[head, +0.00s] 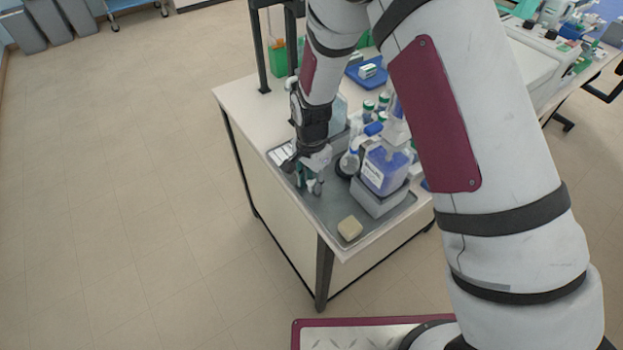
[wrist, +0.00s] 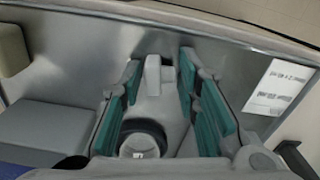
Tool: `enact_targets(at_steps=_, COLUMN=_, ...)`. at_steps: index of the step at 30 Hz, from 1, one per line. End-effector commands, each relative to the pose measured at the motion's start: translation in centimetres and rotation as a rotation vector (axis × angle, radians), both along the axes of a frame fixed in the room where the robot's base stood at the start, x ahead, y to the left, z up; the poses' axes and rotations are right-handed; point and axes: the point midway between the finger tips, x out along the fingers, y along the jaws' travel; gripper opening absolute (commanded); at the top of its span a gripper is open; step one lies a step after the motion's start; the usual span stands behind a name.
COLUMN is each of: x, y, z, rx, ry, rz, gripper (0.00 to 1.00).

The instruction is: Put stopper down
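My gripper (head: 310,184) points down over the grey metal tray (head: 329,222), near its left edge. In the wrist view its two teal-padded fingers (wrist: 160,72) stand apart, with visible gaps at the tips. A small pale grey piece (wrist: 153,72), which looks like the stopper, shows between the fingertips; neither pad clearly presses on it. I cannot tell whether it touches the tray. A dark ring with a white centre (wrist: 143,143) shows lower between the fingers. I cannot make out the stopper in the head view.
A blue-labelled bottle (head: 385,170) stands in a grey holder (head: 379,198) to the right of my gripper. The tray's front left is clear.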

Motion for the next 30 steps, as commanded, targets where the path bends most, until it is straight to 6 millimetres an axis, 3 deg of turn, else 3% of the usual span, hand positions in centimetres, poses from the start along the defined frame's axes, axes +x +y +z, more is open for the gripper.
enact_targets(at_steps=9, x=0.0, y=0.0, z=0.1, rx=0.0, ry=0.0, rz=0.0, gripper=0.41)
enact_targets(at_steps=14, x=0.1, y=0.0, z=1.1, rx=0.0, ry=-0.001, rz=0.0, gripper=0.41)
enact_targets(at_steps=30, x=0.1, y=0.0, z=10.6, rx=0.001, ry=-0.004, rz=0.0, gripper=0.41)
